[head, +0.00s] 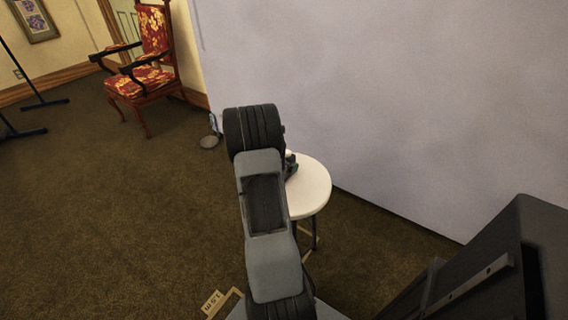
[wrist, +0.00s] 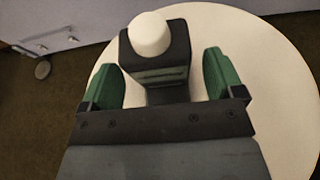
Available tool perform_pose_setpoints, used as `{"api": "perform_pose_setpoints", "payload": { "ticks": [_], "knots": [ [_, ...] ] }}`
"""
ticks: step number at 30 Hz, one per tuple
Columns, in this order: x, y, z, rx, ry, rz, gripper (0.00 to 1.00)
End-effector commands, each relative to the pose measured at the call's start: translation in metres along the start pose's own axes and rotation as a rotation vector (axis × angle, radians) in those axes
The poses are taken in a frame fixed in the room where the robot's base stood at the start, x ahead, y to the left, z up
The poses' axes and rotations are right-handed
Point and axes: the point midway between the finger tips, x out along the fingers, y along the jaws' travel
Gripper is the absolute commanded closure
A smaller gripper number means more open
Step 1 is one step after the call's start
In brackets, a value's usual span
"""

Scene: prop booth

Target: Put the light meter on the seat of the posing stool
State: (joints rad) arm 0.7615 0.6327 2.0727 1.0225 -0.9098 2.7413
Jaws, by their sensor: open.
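The light meter (wrist: 155,62) is a dark box with a white dome on top. In the wrist view it stands upright, apparently on the white round seat of the posing stool (wrist: 272,75). My gripper (wrist: 159,68) is open, with one green finger on each side of the meter and a visible gap at both sides. The meter's lower part is partly hidden by my gripper. In the head view my arm covers the left part of the stool seat (head: 313,188), and only a bit of the meter (head: 290,155) shows beside it.
A pale backdrop wall (head: 390,100) stands close behind the stool. A red floral armchair (head: 142,70) is at the back left. A dark stand (head: 35,104) is at the far left. A small marked sign (head: 212,303) lies at the bottom.

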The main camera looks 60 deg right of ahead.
Motion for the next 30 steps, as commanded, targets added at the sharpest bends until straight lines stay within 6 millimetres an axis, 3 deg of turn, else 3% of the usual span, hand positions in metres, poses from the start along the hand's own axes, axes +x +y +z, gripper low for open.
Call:
{"api": "perform_pose_setpoints", "payload": {
  "ticks": [15, 26, 30],
  "knots": [
    [-0.095, 0.001, 0.001, -0.002, -0.001, 0.005, 0.13],
    [-0.118, 0.001, 0.000, -0.005, 0.001, 0.005, 0.13],
    [-0.130, 0.021, 0.002, -0.118, 0.030, 0.105, 0.13]
  ]
}}
